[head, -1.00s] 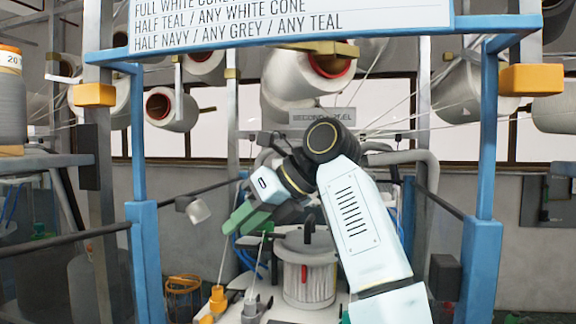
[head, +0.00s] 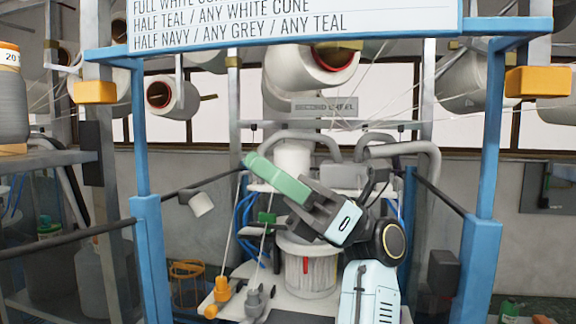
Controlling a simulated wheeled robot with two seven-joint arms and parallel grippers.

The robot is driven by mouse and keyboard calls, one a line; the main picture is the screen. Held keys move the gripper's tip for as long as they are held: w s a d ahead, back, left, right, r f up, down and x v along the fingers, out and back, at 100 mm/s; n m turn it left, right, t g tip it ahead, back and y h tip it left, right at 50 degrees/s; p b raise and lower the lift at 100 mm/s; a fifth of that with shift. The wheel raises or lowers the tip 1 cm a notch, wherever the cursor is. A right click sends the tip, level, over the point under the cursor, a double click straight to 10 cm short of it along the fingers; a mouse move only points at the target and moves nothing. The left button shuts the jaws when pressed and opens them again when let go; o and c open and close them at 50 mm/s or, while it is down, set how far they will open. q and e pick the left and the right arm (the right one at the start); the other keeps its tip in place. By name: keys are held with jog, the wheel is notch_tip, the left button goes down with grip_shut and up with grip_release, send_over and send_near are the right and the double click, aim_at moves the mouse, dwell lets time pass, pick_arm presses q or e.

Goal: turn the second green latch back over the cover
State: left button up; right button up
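A white drum with a red mark (head: 308,270) stands below the gripper. Its top, perhaps the cover, is partly hidden by my gripper and wrist, and I cannot make out a second latch.
A blue frame (head: 147,255) stands left and right of the machine, with dark rails and yellow blocks. A yellow fitting (head: 221,291) and a grey fitting (head: 253,300) with thin rods stand at the front left. Grey pipes (head: 400,150) run behind.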

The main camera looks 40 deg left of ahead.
pick_arm(q)
jog(key=d+n+g, duration=0.1)
jog(key=d+n+g+h, duration=0.1)
jog(key=d, duration=0.1)
jog(key=shift+w+r+g, duration=0.15)
jog(key=shift+w+g, duration=0.15)
jog(key=shift+w, duration=0.05)
